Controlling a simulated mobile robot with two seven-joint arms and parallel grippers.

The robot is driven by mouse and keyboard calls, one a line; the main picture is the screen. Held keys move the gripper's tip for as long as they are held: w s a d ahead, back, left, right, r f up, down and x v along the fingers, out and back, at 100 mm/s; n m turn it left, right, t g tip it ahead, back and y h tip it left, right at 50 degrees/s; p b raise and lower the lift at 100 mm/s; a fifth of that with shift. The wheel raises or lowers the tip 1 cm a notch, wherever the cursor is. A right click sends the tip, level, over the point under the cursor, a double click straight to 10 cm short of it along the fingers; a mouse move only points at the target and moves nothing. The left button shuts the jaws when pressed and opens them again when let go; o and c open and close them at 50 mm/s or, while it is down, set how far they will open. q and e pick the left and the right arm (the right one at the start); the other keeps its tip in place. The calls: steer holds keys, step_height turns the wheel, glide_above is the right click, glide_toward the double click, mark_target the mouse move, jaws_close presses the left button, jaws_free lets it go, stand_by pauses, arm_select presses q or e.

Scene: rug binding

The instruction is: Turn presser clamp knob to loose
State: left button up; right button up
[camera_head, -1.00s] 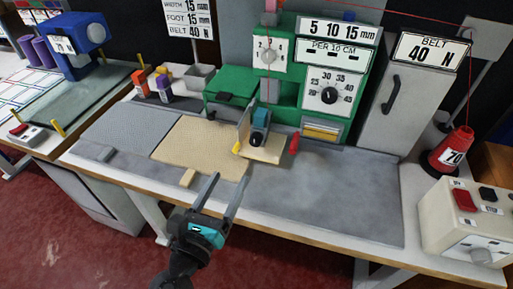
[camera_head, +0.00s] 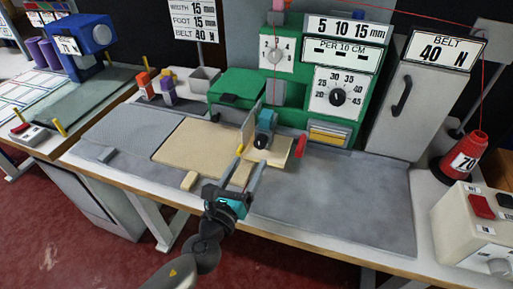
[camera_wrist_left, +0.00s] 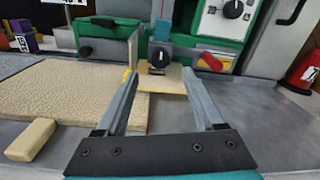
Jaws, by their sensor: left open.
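In the left wrist view the knob (camera_wrist_left: 157,66) has a pale pointer mark that looks roughly upright. My left gripper (camera_head: 251,161) is open and empty, its fingers pointing at the knob from the front. In the left wrist view the knob appears between the two fingertips (camera_wrist_left: 158,75), still beyond them. My right gripper is not in view.
A beige rug piece (camera_head: 190,145) lies left of the presser. A red lever (camera_head: 300,146) stands right of it and a yellow piece (camera_head: 239,150) left. A black dial (camera_head: 338,97) sits higher on the machine. The grey table at right (camera_head: 350,195) is clear.

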mark_target(259, 145)
arm_select(q)
steer(key=shift+x, duration=3.15)
steer(key=shift+f, duration=0.1)
jaws_close()
